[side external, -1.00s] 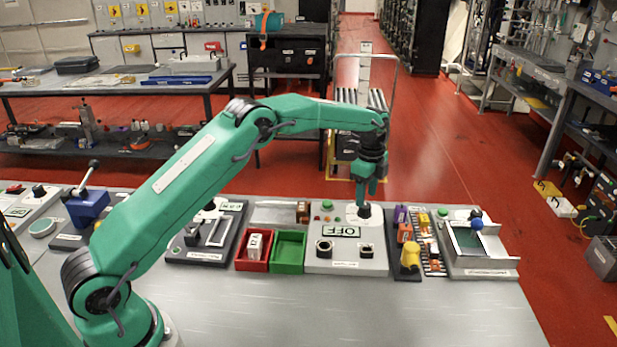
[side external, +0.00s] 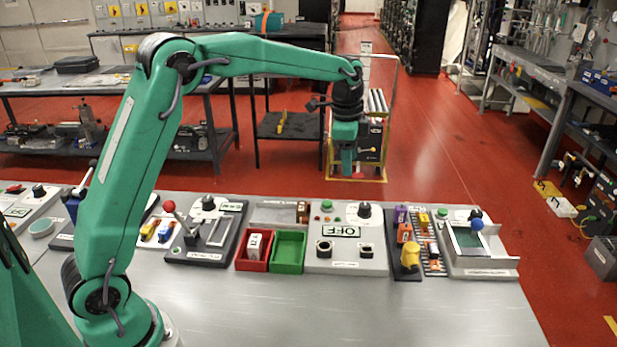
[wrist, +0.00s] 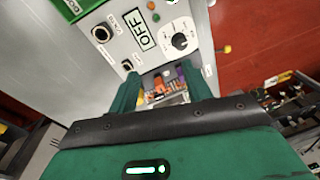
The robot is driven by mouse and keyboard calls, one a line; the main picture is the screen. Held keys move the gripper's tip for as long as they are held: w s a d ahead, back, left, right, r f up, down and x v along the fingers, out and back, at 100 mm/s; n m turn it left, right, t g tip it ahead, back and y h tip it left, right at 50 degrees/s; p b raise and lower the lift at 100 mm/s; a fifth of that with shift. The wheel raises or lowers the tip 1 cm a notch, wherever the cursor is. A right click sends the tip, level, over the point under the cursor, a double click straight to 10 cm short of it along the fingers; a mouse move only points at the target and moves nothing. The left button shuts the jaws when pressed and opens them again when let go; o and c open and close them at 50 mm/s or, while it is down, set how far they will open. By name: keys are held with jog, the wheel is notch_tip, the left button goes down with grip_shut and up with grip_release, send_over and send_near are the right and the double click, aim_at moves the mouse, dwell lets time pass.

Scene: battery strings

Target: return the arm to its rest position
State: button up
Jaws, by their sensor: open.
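My green arm is raised over the grey bench (side external: 300,310). My gripper (side external: 347,165) hangs in the air above and behind the back edge of the panel marked OFF (side external: 346,245), touching nothing. In the wrist view my gripper (wrist: 172,84) shows two green fingers spread apart with no object held between them. The same OFF panel (wrist: 150,60) shows beyond the fingers, with its black knob (wrist: 180,41).
On the bench stand a red tray (side external: 240,264) with a white block, a green tray (side external: 287,267), a lever panel (side external: 190,256) and a yellow piece (side external: 411,256). A ramp unit (side external: 485,270) stands at the right. The front of the bench is clear.

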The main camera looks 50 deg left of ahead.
jog(key=s+r+n+t, duration=0.2)
jog(key=s+r+n, duration=0.45)
jog(key=s, duration=0.85)
jog(key=s+f+n+t, duration=0.2)
jog(key=s+n, duration=0.2)
jog(key=s, duration=1.3)
jog(key=shift+s+d+f+n, duration=0.15)
jog(key=shift+d+f+n, duration=0.05)
jog(key=shift+d+n, duration=0.15)
